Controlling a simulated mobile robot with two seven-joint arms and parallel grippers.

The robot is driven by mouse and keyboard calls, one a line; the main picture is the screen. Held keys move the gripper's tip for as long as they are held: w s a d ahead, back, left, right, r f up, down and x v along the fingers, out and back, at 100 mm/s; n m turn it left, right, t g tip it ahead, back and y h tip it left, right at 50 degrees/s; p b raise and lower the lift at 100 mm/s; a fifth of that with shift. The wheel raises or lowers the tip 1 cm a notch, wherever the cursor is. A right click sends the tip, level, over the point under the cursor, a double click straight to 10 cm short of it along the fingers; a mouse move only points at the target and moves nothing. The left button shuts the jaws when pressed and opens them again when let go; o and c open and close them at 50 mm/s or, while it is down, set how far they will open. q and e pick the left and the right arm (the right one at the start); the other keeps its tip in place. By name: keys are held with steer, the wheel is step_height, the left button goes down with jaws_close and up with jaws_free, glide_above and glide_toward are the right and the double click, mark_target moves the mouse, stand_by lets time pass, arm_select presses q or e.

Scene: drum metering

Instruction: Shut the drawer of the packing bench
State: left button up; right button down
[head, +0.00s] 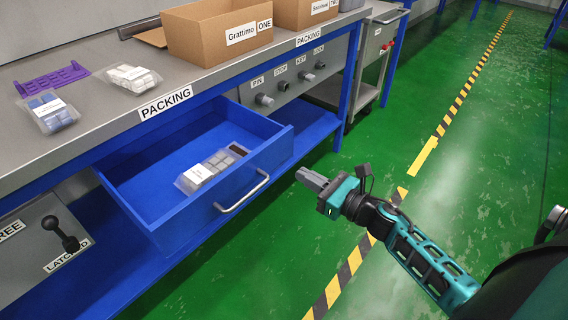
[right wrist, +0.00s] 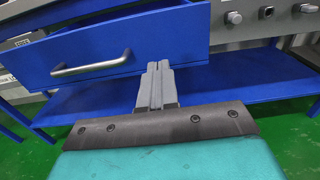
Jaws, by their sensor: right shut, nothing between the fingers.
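The blue drawer (head: 155,180) of the packing bench (head: 75,130) stands open, pulled out toward the aisle. Its front has a silver bar handle (head: 244,194). A clear pack (head: 205,172) with a white label lies inside. My right gripper (head: 306,179) is shut and empty, to the right of the handle and apart from it in the head view. In the right wrist view the closed fingers (right wrist: 155,85) point toward the right part of the drawer front (right wrist: 125,40), with the handle (right wrist: 90,65) to their left. My left gripper is out of view.
Knobs on a grey panel (head: 300,80) sit right of the drawer. A blue lower shelf (head: 285,140) runs below. A grey trolley (head: 375,55) stands beyond. Green floor on the right is clear.

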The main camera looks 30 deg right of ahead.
mark_target(273, 158)
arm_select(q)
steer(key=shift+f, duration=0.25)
arm_select(e)
steer(key=x, duration=0.7)
steer(key=shift+w+f, duration=0.1)
steer(key=shift+w, duration=0.05)
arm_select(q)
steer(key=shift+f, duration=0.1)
arm_select(e)
steer(key=shift+w+a, duration=0.1)
